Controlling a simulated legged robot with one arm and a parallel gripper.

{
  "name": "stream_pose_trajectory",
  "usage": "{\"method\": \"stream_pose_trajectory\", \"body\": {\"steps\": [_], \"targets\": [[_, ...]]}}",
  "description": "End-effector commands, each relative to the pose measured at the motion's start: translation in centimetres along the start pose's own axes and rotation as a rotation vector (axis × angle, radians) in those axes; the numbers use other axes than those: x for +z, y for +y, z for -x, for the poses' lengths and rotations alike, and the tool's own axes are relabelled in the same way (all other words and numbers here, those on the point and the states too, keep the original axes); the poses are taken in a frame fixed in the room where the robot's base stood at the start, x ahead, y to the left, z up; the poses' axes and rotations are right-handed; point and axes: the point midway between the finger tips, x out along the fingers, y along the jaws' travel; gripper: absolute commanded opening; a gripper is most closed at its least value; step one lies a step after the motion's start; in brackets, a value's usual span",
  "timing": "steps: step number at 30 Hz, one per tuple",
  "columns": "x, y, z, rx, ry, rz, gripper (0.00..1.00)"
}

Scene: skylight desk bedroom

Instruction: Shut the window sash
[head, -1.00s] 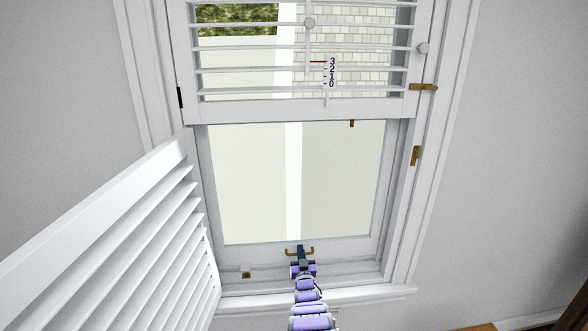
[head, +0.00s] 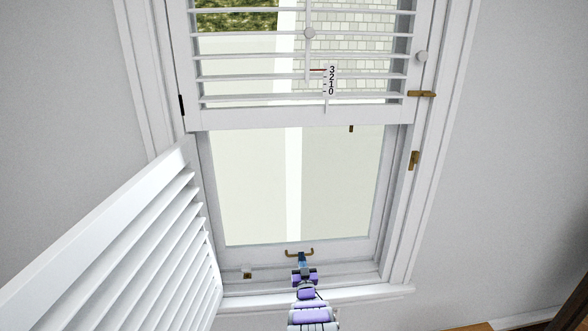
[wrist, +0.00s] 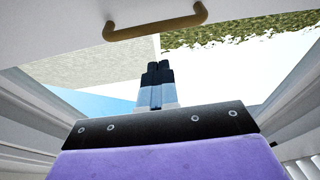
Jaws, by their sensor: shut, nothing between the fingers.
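The lower window sash (head: 222,249) has a white frame around a pale glass pane. A small brass handle (head: 299,252) sits on its bottom rail; it also shows at the top of the wrist view (wrist: 155,22). My gripper (head: 302,257) is just below the handle in the head view, fingers together and empty. In the wrist view the fingertips (wrist: 157,68) are also apart from the handle in the picture. I cannot tell the exact gap between sash rail and sill (head: 345,293).
A louvered shutter panel (head: 130,240) swings out at the lower left. An upper louvered shutter (head: 290,119) covers the top of the window. Brass latches (head: 414,160) are on the right frame, and a small brass piece (head: 247,273) is at the lower left.

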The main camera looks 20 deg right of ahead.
Motion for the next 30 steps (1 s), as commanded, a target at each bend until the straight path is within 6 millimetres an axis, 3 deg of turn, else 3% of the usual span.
{"method": "stream_pose_trajectory", "body": {"steps": [16,30], "targets": [[-1.3,0.0,4.4,0.000,0.001,0.000,0.00],[-1.3,0.0,4.8,0.000,0.003,0.000,0.00]]}}
